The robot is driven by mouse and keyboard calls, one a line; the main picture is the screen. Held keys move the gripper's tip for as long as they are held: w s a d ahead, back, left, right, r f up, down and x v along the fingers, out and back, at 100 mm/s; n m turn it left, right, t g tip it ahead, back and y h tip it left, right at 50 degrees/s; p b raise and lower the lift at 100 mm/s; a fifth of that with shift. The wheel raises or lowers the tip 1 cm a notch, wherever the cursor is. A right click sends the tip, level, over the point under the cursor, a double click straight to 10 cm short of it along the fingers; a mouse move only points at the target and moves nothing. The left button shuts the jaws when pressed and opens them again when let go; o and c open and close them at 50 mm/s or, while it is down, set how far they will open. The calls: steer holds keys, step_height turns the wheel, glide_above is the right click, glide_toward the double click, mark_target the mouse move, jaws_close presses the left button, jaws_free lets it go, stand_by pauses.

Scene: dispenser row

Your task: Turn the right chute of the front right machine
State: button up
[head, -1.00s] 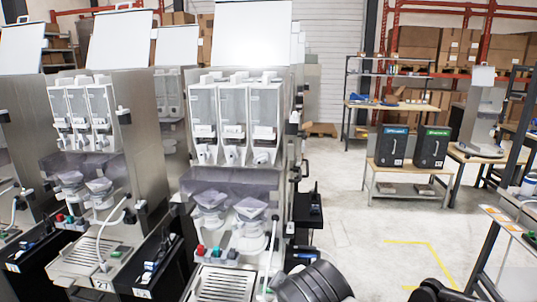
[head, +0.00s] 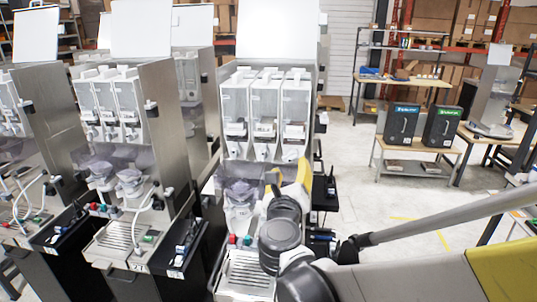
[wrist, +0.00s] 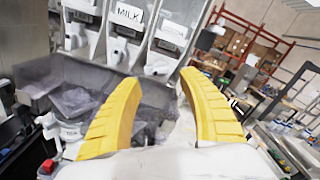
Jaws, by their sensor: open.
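The front right machine (head: 262,186) is a steel dispenser with three clear canisters side by side. Its right canister (head: 295,105) has a white chute (head: 289,154) at its bottom, just above my gripper. In the wrist view the right chute (wrist: 158,66) shows beyond and between the yellow fingertips, apart from them. My gripper (head: 288,180) has yellow fingers, spread and empty; in the wrist view they frame the space (wrist: 160,82) below the right canister. The middle chute (wrist: 117,55) and left chute (wrist: 76,38) hang to the left. My arm hides the machine's lower right part.
A second machine (head: 130,150) stands to the left, with another at the far left edge. Mixing bowls (head: 240,195) sit under the canisters. Open floor (head: 360,180) lies to the right, with a bench holding two dark boxes (head: 400,122).

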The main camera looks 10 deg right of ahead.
mark_target(292, 158)
steer(key=x, duration=0.6)
steer(key=shift+w, duration=0.1)
jaws_close()
